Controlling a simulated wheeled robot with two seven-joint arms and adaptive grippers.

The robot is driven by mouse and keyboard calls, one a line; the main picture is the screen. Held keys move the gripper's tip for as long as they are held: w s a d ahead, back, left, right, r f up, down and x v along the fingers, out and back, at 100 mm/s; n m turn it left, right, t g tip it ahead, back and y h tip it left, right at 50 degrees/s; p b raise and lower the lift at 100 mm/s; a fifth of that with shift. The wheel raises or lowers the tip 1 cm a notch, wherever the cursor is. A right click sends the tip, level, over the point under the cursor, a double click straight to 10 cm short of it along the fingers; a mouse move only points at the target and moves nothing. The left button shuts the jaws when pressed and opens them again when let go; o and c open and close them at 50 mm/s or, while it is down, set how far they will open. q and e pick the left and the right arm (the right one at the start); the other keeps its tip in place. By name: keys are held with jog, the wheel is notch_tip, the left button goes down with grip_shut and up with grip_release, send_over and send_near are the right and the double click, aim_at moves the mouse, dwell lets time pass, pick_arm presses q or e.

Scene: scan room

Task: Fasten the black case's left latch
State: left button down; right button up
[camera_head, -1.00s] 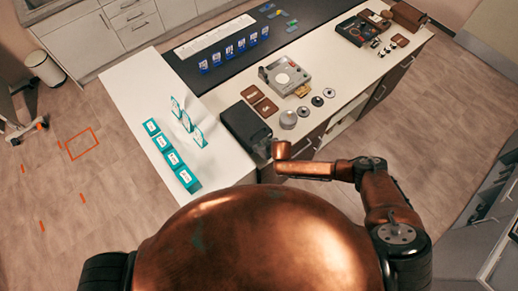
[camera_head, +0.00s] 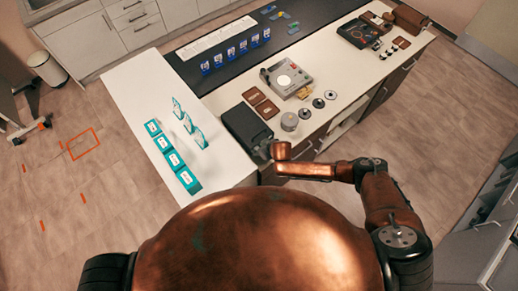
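The black case (camera_head: 243,123) lies shut on the white counter, at the near edge beside the inner corner. Its latches are too small to make out, and its near right part is partly hidden by my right arm. My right gripper (camera_head: 264,149) is at the case's near right side, very close to it or touching. The gripper is small, dark and partly hidden behind my copper wrist, so its fingers cannot be told apart. My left gripper is not in view.
Teal boxes (camera_head: 176,160) and upright cards stand on the counter's left wing. Brown tiles (camera_head: 267,109), a grey device (camera_head: 287,78) and round metal weights (camera_head: 289,121) lie behind and right of the case. The counter's near edge lies beneath my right forearm.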

jog(key=v, duration=1.2)
dwell(0.4)
